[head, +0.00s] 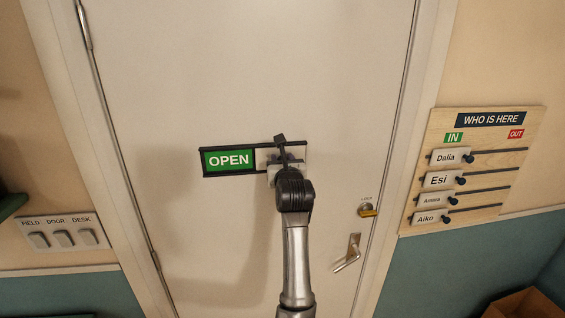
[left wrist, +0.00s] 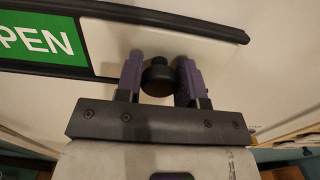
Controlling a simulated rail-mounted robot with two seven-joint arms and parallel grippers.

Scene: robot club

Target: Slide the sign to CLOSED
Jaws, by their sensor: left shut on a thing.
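The door sign (head: 203,163) is a dark-framed rail on the door, with a green OPEN field (head: 229,160) showing at its left. A pale sliding panel (head: 299,152) covers the right part; it also shows in the left wrist view (left wrist: 205,45). A round black knob (left wrist: 158,77) stands out from this panel. My left gripper (head: 286,161) is in front of the panel, its purple fingers on either side of the knob and shut on it. In the head view the gripper and arm hide the knob and part of the panel. My right gripper is not in view.
The sign hangs on a white door (head: 200,80) with a lock (head: 367,209) and a lever handle (head: 348,254) at lower right. A WHO IS HERE board (head: 480,120) is on the right wall. A switch plate (head: 62,233) is at left. The door around the sign is clear.

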